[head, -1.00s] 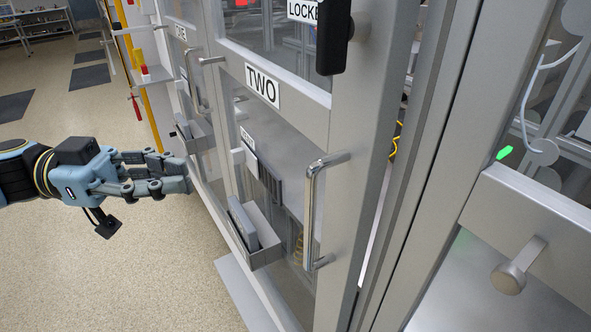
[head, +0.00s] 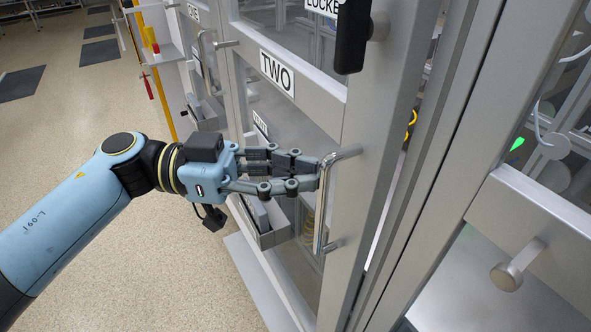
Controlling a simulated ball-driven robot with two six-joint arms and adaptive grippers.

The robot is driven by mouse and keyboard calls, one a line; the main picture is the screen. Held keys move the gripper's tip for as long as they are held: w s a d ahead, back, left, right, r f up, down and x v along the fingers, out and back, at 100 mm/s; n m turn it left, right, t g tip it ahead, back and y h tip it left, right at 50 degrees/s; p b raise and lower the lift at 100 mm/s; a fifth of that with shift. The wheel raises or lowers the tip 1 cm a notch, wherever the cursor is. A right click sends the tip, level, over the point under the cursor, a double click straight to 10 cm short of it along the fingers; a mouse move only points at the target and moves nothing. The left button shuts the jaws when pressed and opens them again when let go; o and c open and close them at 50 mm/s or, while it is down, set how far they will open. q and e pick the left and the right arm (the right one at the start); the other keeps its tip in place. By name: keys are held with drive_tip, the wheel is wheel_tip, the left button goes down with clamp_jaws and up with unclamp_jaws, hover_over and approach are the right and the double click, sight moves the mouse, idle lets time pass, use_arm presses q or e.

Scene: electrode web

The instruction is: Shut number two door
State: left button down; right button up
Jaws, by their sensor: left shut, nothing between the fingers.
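The door labelled TWO (head: 370,130) is a grey metal frame with window panes. It stands slightly open, with a narrow gap along its right edge beside the grey post (head: 430,170). A silver bar handle (head: 322,205) is fixed upright on the door's lower right part. My left gripper (head: 316,178) is shut and empty, its fingertips at the handle's left side. I cannot tell whether they touch it. The fingers hide part of the lower pane. My right gripper is out of view.
A black handle (head: 351,36) sits high on the door beside a LOCKED sign. A small grey tray (head: 268,235) hangs on the door below my gripper. Door ONE (head: 195,50) is further left. Speckled floor (head: 90,110) is clear at left.

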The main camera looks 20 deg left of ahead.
sight(355, 171)
use_arm(q)
drive_tip(key=shift+w+d, duration=0.1)
drive_tip(key=shift+w+d+n+t+p, duration=0.4)
drive_tip(key=shift+w+d+t+p, duration=0.3)
drive_tip(key=shift+w+d, duration=0.4)
